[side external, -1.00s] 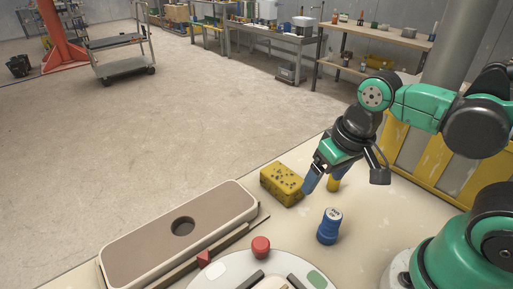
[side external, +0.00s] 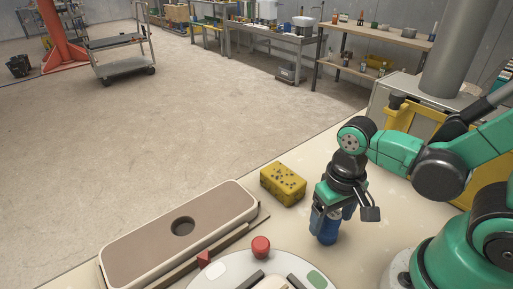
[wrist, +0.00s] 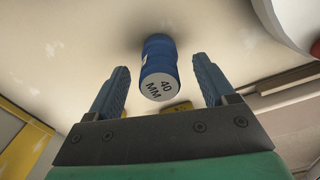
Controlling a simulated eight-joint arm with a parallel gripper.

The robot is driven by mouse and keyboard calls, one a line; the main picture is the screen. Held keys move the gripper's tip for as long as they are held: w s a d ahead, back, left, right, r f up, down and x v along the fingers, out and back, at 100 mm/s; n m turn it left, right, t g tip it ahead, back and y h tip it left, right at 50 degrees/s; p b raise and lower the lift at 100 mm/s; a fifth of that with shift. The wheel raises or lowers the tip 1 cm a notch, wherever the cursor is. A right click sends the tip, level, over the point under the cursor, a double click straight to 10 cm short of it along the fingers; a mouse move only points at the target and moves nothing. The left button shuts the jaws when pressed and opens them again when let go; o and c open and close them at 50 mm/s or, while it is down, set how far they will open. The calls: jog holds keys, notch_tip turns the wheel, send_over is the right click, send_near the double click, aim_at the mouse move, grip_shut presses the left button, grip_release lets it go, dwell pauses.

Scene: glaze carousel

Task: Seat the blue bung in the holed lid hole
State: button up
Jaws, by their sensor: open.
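The blue bung (side external: 325,229) stands upright on the table, marked "40 MM" on its pale top, which shows in the wrist view (wrist: 158,86). My gripper (side external: 333,212) is over it, pointing down, with its blue fingers open. In the wrist view the bung lies between the two fingers with a gap on each side, a little nearer the left finger. In the side view the fingers partly hide the bung, and I cannot tell how far down they reach. The holed lid (side external: 140,250) is a long brown-topped block with a pale rim; its round dark hole (side external: 183,226) is empty.
A speckled yellow block (side external: 283,184) lies behind the bung. A round pale carousel plate (side external: 232,270) with a red knob (side external: 261,246) and a red pointer (side external: 204,258) is at the front. Bare table lies between the block and the lid.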

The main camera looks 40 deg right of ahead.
jog(key=shift+f, duration=0.1)
grip_shut()
dwell(0.3)
